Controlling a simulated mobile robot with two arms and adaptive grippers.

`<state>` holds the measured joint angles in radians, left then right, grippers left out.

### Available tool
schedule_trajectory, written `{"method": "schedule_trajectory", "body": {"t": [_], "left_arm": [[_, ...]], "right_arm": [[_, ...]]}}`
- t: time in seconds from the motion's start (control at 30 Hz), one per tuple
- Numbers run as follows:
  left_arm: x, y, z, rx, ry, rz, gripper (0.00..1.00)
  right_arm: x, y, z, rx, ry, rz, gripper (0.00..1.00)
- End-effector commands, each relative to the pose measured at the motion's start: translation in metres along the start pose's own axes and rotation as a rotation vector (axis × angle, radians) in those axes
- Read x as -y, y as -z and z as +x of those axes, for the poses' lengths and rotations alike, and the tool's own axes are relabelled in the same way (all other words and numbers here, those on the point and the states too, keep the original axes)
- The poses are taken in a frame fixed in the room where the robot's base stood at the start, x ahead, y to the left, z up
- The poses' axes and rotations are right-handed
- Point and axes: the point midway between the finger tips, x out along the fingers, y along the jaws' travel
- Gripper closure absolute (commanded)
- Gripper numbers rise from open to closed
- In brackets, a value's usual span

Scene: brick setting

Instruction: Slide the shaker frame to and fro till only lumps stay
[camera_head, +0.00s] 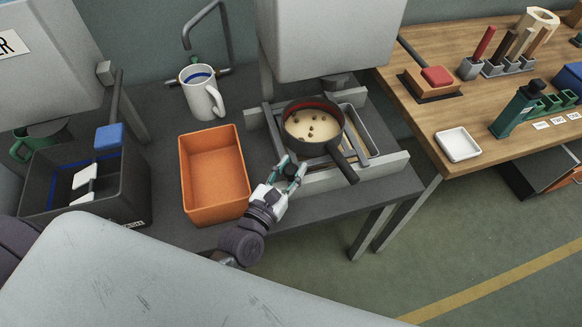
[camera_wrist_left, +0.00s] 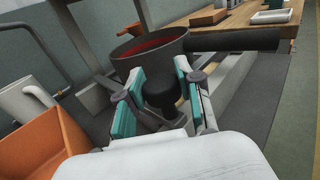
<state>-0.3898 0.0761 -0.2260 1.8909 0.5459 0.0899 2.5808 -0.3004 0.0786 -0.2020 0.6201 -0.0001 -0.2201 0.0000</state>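The shaker frame (camera_head: 378,162) is a pale grey railed frame on the dark bench. A round dark sieve pan (camera_head: 337,148) with a reddish inner rim sits on it, its handle pointing to the front right. Pale powder (camera_head: 318,130) with several brown lumps covers its bottom. The pan also shows in the left wrist view (camera_wrist_left: 150,47). My left gripper (camera_head: 292,168) is at the frame's front left. Its teal-padded fingers (camera_wrist_left: 158,85) stand apart on either side of a black knob (camera_wrist_left: 160,97), with gaps seeming to show. My right gripper is out of view.
An orange bin (camera_head: 213,178) stands just left of my left gripper. A white mug (camera_head: 202,95) is behind it, and a dark crate (camera_head: 135,190) is further left. A grey housing (camera_head: 330,35) rises behind the frame. A wooden table (camera_head: 415,80) with tools stands at right.

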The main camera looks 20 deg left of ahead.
Motion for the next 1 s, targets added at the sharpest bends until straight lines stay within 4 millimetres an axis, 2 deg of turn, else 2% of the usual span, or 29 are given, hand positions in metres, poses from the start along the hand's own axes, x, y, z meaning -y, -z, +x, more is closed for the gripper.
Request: {"method": "schedule_trajectory", "body": {"t": [0.03,0.13,0.37,0.73,1.0], "left_arm": [[0.0,0.0,0.0,0.0,0.0,0.0,0.85],[0.0,0.0,0.0,0.0,0.0,0.0,1.0],[0.001,0.0,0.001,0.001,0.0,0.0,1.0],[0.043,-0.001,0.044,0.002,-0.001,-0.002,1.0],[0.046,0.0,0.046,0.0,0.001,0.0,1.0]], "right_arm": [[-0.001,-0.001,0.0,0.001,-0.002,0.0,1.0],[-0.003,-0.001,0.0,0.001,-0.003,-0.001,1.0],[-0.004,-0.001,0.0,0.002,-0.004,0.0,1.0],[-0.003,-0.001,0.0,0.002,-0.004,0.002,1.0],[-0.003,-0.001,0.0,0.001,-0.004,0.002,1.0]]}}
